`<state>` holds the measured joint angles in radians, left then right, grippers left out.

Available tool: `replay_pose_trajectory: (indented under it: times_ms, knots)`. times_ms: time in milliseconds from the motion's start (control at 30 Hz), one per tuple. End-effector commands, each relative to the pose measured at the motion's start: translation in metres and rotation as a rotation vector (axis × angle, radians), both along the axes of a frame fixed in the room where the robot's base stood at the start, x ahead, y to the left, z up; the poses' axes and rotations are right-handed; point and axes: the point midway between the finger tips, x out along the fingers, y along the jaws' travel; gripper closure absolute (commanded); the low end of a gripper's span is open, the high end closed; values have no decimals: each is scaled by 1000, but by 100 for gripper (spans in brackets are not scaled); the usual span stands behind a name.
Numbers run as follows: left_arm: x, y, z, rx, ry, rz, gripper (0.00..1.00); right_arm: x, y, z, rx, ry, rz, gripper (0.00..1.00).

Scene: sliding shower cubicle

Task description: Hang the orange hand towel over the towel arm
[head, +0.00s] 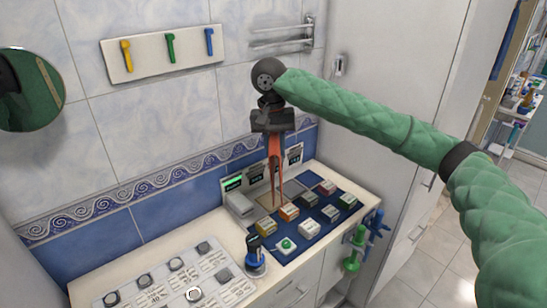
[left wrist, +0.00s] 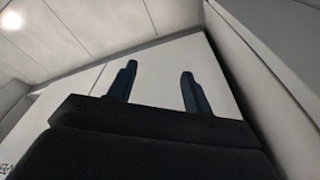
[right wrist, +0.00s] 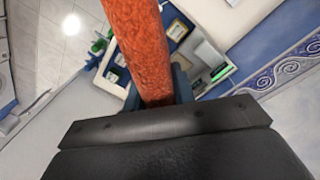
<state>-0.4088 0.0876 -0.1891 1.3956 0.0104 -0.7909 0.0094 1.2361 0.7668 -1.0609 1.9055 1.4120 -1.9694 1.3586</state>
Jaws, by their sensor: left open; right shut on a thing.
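The orange hand towel (head: 276,170) hangs down as a narrow strip from my right gripper (head: 274,138), above the counter. In the right wrist view the towel (right wrist: 143,45) runs out from between the fingers and hides part of them. The metal towel arm (head: 309,33), with several bars, is on the tiled wall above and slightly right of my right gripper, apart from the towel. My left gripper (left wrist: 158,80) shows only in the left wrist view, open and empty, with a pale panelled surface beyond it.
A hook board (head: 163,55) and round mirror (head: 30,90) are on the wall at left. A tall white cabinet (head: 400,60) stands right.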

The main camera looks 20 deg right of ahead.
Motion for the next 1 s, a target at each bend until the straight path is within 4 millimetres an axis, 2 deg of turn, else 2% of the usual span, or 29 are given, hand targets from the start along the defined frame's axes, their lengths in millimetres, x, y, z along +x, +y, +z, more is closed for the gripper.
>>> replay_pose_trajectory:
  times_ms: [33, 200, 367, 467, 667, 800, 933, 1000]
  knots:
    - [6, 0, 13, 0, -6, 0, 49, 2, -2, 20, 1, -3, -4, 100]
    - [10, 2, 26, 6, 7, 0, 49, 13, -15, 74, 7, -4, -28, 100]
    - [-1, 7, 25, 17, 49, -1, 49, 23, -30, 124, 12, -5, -60, 100]
    - [-15, 11, 19, 25, 80, -2, 49, 29, -40, 155, 15, -6, -82, 100]
    - [-51, 22, 2, 41, 135, -3, 49, 40, -64, 216, 21, -8, -134, 100]
    - [-89, 33, -16, 51, 169, -5, 49, 47, -83, 254, 26, -8, -174, 100]
    - [-127, 43, -35, 60, 193, -7, 49, 52, -99, 275, 31, -9, -208, 100]
    - [-149, 48, -45, 62, 203, -8, 49, 53, -106, 279, 33, -10, -221, 100]
